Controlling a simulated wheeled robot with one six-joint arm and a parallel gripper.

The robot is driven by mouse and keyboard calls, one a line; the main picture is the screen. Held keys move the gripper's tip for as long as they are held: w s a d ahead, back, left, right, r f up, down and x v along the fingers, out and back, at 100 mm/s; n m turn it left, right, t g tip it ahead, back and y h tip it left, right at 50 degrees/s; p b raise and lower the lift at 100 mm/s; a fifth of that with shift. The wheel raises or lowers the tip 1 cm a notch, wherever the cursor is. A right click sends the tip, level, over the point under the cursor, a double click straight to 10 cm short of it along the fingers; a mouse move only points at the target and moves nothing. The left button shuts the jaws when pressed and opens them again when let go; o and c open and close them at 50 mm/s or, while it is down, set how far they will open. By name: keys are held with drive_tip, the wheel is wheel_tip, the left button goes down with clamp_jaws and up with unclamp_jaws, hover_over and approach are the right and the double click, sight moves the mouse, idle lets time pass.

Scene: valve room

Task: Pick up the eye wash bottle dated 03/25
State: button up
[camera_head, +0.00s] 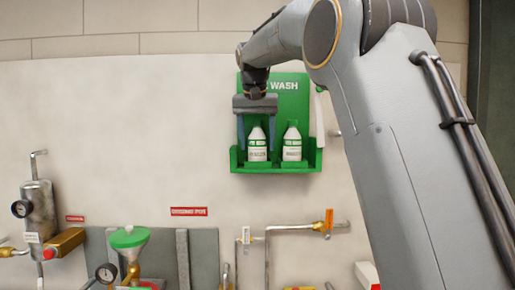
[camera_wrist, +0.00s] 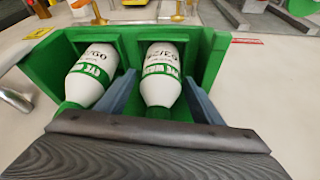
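Two white eye wash bottles with green label bands stand side by side in a green wall holder (camera_head: 275,167). My gripper (camera_head: 257,147) points down over the left bottle (camera_head: 257,150) in the head view. In the wrist view, its blue-grey fingers (camera_wrist: 160,80) are open, one on each side of that bottle (camera_wrist: 160,72), with small gaps. Its label is upside down there and seems to read 03/25, though small and blurred. The other bottle (camera_head: 292,148) stands outside the fingers; it is on the left in the wrist view (camera_wrist: 88,75), its date unclear.
The holder's back plate (camera_head: 290,90) and raised green rim stand close around the bottles. Pipes with an orange-handled valve (camera_head: 328,222) run below. A tank with a gauge (camera_head: 38,215) and a green funnel (camera_head: 129,237) are at lower left. The wall left of the holder is bare.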

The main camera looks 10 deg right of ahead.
drive_tip(key=c, duration=1.1)
drive_tip(key=shift+r, duration=0.15)
